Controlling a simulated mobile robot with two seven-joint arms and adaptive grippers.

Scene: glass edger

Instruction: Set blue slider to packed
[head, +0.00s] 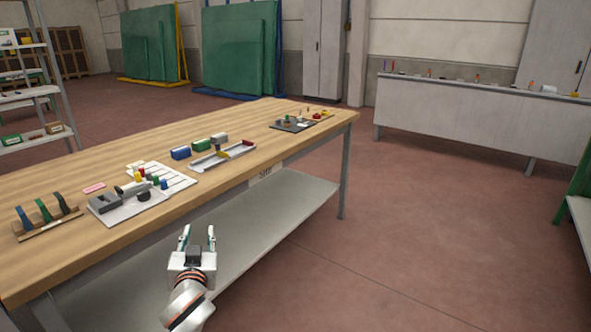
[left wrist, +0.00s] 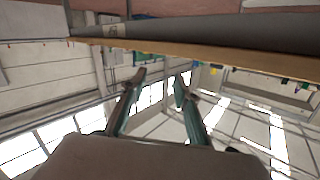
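A white board (head: 180,179) with several slots lies on the wooden workbench, left of the middle in the head view. My left gripper (head: 197,240) is open and empty, in front of the bench edge and apart from the board. Its spread fingers also show in the left wrist view (left wrist: 160,82), with nothing between them. My right gripper is not in view.
A grey clamp device on a white plate (head: 130,211) stands left of the board, partly close against it. A rack with coloured handles (head: 47,224) is farther left. The bench edge lies between gripper and board.

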